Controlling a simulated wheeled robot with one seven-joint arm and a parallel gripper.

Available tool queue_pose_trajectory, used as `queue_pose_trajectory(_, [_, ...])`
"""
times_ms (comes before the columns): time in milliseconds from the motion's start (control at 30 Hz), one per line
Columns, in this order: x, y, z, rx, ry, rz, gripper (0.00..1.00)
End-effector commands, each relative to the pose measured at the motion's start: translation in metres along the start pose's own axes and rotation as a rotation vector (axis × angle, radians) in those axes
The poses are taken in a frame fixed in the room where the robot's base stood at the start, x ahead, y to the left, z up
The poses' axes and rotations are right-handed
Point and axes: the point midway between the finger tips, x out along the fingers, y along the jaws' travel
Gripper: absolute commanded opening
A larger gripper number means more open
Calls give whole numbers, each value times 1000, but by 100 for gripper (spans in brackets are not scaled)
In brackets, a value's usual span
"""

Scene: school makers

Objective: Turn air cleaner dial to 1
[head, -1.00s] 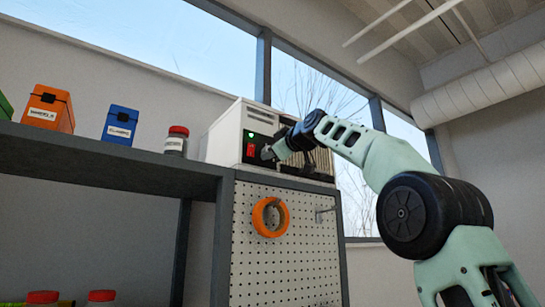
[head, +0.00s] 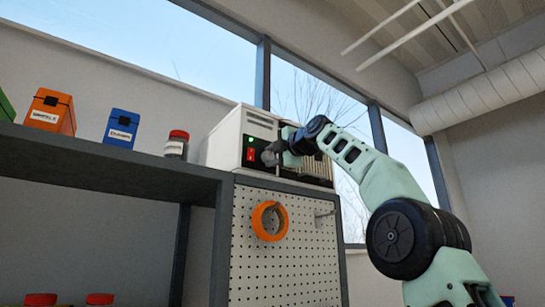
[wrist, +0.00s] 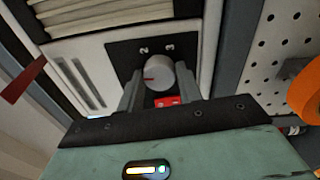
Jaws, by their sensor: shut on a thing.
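The air cleaner (head: 228,137) is a white box standing on the shelf top, with a black control panel on its front. Its dial (wrist: 158,73) is a round, light grey knob with a red mark pointing left in the wrist view. The numbers 2 and 3 show on the black panel (wrist: 126,53) above the dial; a number 1 cannot be made out. My gripper (wrist: 158,82) is shut on the dial, one finger on each side. In the head view my gripper (head: 270,156) covers the dial.
A red switch (head: 250,154) sits close beside the dial; it also shows in the wrist view (wrist: 166,102). A pegboard (head: 270,240) with an orange ring (head: 257,221) is below. A red-lidded jar (head: 177,146) and blue box (head: 121,128) stand left on the shelf.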

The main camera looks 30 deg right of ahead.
Motion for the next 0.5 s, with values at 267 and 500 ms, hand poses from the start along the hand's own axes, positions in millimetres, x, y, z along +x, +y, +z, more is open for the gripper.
queue_pose_trajectory(267, [0,-1,0,-99,7,-4,13])
queue_pose_trajectory(500, [0,-1,0,-124,9,-5,13])
